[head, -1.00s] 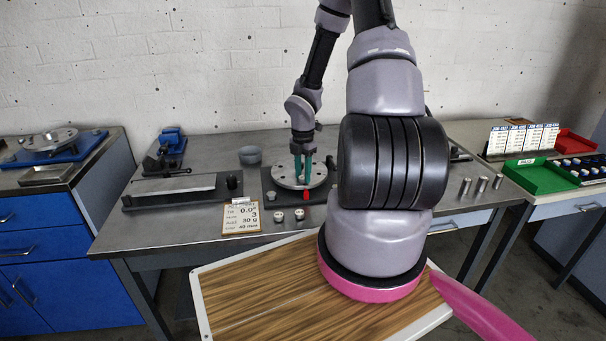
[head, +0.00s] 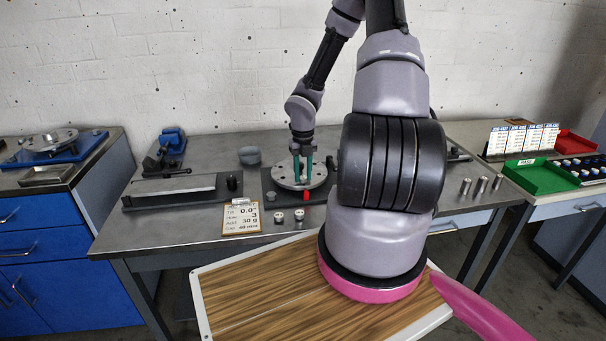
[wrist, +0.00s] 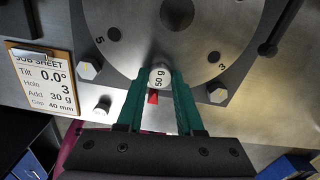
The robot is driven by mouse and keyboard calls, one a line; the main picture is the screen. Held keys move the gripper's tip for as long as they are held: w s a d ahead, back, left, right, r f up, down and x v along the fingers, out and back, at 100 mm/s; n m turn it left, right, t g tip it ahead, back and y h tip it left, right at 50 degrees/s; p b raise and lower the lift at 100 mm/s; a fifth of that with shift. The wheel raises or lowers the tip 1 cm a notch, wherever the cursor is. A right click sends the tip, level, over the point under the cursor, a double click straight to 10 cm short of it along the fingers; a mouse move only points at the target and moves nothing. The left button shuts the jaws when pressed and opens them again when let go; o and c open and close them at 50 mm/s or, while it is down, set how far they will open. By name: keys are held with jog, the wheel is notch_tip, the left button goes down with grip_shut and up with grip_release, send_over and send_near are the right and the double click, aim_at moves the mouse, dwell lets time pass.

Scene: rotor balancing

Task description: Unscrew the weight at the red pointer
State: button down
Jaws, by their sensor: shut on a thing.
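The weight (wrist: 159,77) is a small pale round piece marked 50 g, at the near rim of the grey rotor disc (wrist: 120,40). The red pointer (wrist: 153,98) is just in front of it, between my gripper's fingers in the wrist view. My gripper (wrist: 160,82) has teal fingers, one on each side of the weight, and is shut on it. In the head view my gripper (head: 302,180) points down at the disc (head: 284,177), with the red pointer (head: 306,196) just in front. The weight is too small to make out there.
A job sheet (wrist: 42,82) on a clipboard reads tilt 0.0°, hole 3, add 30 g. Two loose weights (head: 279,217) (head: 299,214) stand in front of the rotor's base. Several metal cylinders (head: 481,186) stand on the bench at right.

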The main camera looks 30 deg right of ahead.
jog(key=n, duration=0.4)
jog(key=shift+n, duration=1.2)
jog(key=shift+c, duration=2.3)
grip_release()
jog(key=shift+c, duration=0.7)
